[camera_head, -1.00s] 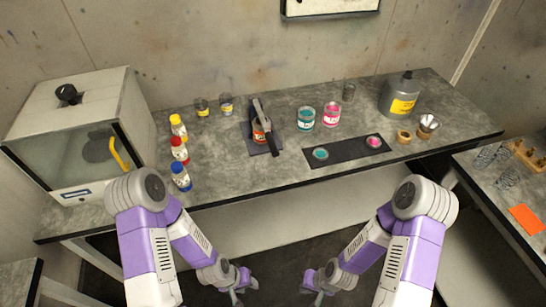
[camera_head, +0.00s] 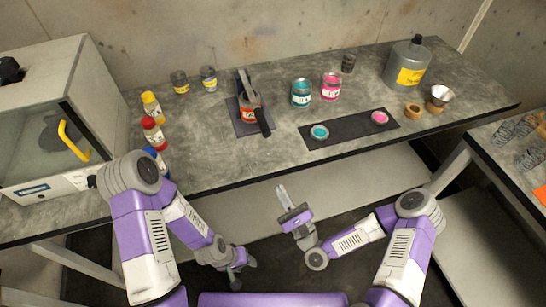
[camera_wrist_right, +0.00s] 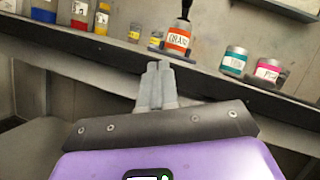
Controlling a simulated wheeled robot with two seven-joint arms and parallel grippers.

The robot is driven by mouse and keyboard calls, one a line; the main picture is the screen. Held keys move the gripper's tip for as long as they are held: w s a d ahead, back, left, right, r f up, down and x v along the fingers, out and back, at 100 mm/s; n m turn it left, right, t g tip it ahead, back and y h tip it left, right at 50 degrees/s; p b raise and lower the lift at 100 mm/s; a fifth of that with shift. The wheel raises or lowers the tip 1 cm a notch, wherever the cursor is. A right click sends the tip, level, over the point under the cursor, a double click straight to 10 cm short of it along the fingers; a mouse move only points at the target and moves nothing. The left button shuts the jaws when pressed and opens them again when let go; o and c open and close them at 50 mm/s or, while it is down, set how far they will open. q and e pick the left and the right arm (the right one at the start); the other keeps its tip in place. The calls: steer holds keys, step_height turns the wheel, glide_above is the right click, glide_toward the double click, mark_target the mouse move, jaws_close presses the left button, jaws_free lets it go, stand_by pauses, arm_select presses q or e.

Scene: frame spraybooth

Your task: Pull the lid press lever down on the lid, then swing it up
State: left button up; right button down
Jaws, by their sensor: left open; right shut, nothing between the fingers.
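The lid press (camera_head: 243,80) stands on a dark base plate (camera_head: 237,122) on the bench, with an orange-labelled can (camera_head: 249,116) in it. Its black lever handle (camera_head: 263,122) reaches over the can toward the bench's front edge. In the right wrist view the can (camera_wrist_right: 178,40) is upright and the black handle (camera_wrist_right: 186,9) rises above it. Whether the lever touches the lid is unclear. My right gripper (camera_head: 282,189) is shut and empty, in front of and below the bench edge, apart from the lever. My left gripper (camera_head: 240,280) is open, low in front of the bench.
A teal can (camera_head: 301,94) and a pink can (camera_head: 331,87) stand right of the press, behind a dark mat (camera_head: 350,127) with two lids. Several bottles (camera_head: 153,134) and a glass-fronted cabinet (camera_head: 50,120) are at left. The bench front edge (camera_head: 240,182) lies between my grippers and the press.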

steer(key=w+r+m+t, duration=0.1)
steer(key=w+r, duration=0.1)
steer(key=w+a+r+m+t, duration=0.1)
steer(key=w+r, duration=0.1)
steer(key=r, duration=0.1)
steer(key=w+r+m+t+h, duration=0.1)
steer(key=w+r+m, duration=0.1)
steer(key=w, duration=0.1)
steer(key=shift+a+r, duration=0.25)
steer(key=shift+a, duration=0.1)
steer(key=shift+w+a+r, duration=0.1)
steer(key=shift+a+r, duration=0.05)
steer(key=shift+r, duration=0.5)
steer(key=shift+w+a+r, duration=0.15)
steer(key=shift+a+r, duration=0.05)
steer(key=shift+r, duration=0.5)
steer(key=shift+w+a+r, duration=0.1)
steer(key=shift+a+r, duration=0.05)
steer(key=shift+r, duration=0.5)
steer(key=shift+m+g+h, duration=0.3)
steer(key=shift+g+h, duration=0.1)
steer(key=shift+g, duration=0.3)
step_height(320, 180, up, 4)
steer(key=p, duration=0.5)
steer(key=shift+s+r+p, duration=0.1)
steer(key=shift+r+p, duration=0.1)
steer(key=shift+p, duration=0.2)
steer(key=shift+f, duration=0.1)
